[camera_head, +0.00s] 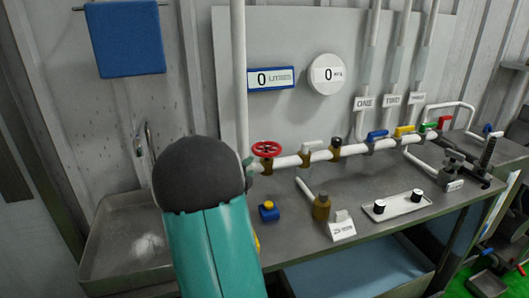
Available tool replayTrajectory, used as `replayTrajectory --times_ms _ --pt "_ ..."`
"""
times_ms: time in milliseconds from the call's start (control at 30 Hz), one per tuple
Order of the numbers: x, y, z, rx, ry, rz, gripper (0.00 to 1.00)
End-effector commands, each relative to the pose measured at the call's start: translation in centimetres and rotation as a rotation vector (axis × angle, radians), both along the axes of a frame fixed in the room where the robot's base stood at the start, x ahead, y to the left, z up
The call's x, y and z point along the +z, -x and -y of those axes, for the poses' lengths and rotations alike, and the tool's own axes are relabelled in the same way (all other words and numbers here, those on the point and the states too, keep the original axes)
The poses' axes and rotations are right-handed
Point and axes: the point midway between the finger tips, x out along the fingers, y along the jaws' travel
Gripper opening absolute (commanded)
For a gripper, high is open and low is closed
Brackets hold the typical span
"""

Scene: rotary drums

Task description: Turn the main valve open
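A red round handwheel valve (266,149) sits at the left end of a white horizontal pipe (320,155) above the grey workbench. No label shows on it, so I cannot tell from the picture that it is the main valve. Blue (377,135), yellow (404,130) and green (429,126) lever handles follow along the pipe to the right. My arm, teal with a dark grey rounded joint, fills the lower middle left, close to the left of the red wheel.
A metal sink (108,235) with a tap (146,140) is at left. A blue-and-yellow button box (268,210), a brass fitting (321,206), a white sign (342,230) and a plate with two black knobs (397,206) stand on the bench. Two displays reading 0 hang above.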

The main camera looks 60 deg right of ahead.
Motion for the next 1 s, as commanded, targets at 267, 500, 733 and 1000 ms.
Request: replayTrajectory --times_ms 267,500,733,1000 --pt "-0.4 1.7 2.6 -0.068 0.036 0.031 0.38" --pt "-0.5 1.5 6.8 -0.066 0.036 0.029 0.38" --pt "-0.4 1.3 11.2 -0.064 0.035 0.029 0.38" --pt "-0.5 1.2 14.3 -0.061 0.034 0.028 0.38"
